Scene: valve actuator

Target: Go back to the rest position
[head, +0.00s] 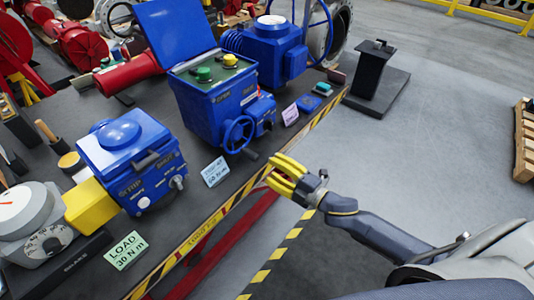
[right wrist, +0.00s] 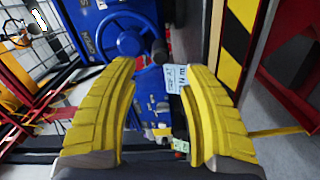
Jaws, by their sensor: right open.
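My right gripper (head: 285,178) is open, with yellow fingers, just off the front edge of the bench in the head view. Its fingers frame the right wrist view (right wrist: 160,115), with nothing held between them. A blue valve actuator (head: 222,100) with a raised lid stands on the bench beyond the gripper. Its blue handwheel (head: 238,134) faces the front edge, and the handwheel also shows in the right wrist view (right wrist: 125,38). A second blue actuator (head: 125,160) stands at the left of the bench. My left gripper is not in view.
The bench edge has yellow-black striping (head: 232,205). A green load card (head: 125,251) and a pale blue card (head: 214,171) lie near it. A black stand (head: 372,72) is at the back right. The grey floor to the right is mostly open, with a wooden pallet (head: 523,140) at the far side.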

